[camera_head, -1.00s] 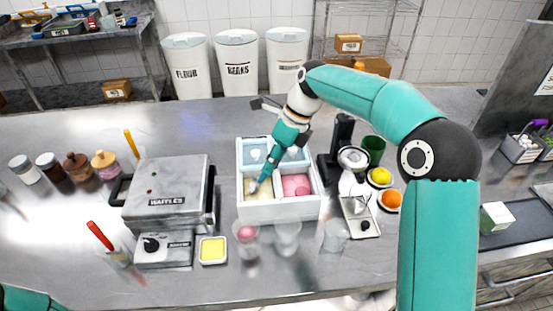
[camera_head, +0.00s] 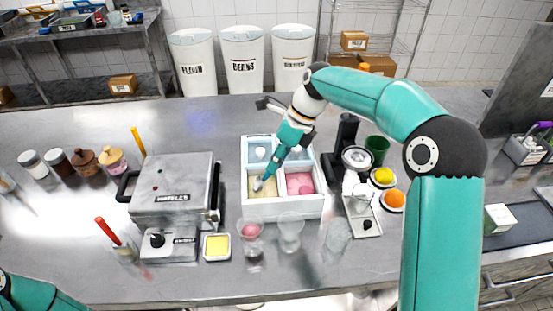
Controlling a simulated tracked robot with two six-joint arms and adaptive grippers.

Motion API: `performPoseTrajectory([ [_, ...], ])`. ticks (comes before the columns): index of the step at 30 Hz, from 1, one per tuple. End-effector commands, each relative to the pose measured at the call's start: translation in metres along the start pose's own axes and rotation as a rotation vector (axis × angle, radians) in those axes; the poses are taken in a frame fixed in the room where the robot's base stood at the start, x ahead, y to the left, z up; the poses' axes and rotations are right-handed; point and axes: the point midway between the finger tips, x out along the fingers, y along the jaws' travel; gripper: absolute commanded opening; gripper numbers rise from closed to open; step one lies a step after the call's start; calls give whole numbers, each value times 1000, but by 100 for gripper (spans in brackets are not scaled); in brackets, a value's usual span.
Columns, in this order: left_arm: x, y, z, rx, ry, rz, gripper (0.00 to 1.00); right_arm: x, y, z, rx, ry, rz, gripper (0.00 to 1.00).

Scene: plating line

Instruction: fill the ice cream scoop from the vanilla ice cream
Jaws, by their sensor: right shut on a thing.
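The white ice cream box (camera_head: 285,209) stands mid-counter with several compartments. The pale yellow vanilla ice cream (camera_head: 262,191) is in its front-left compartment, and pink ice cream (camera_head: 299,183) is in the front-right one. My right gripper (camera_head: 292,137) is above the box, shut on the ice cream scoop (camera_head: 259,183). The scoop slants down to the left, its head at the vanilla. I cannot tell whether the head holds ice cream. Part of my left arm shows at the bottom left; its gripper is out of view.
Glasses stand in front of the box: one with a pink ball (camera_head: 251,230), an empty one (camera_head: 290,228) and another (camera_head: 337,236). The waffle maker (camera_head: 172,188) is to the left. A coffee grinder (camera_head: 347,133) and fruit bowls are to the right.

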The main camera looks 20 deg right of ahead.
Motion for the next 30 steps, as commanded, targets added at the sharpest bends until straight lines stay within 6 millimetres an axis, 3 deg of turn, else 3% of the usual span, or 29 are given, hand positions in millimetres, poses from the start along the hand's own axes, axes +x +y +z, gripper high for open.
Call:
performPoseTrajectory([
  [30, -11, 4, 0, 0, 0, 0, 40, -5, -9, -15, 0, 4, 0, 0],
])
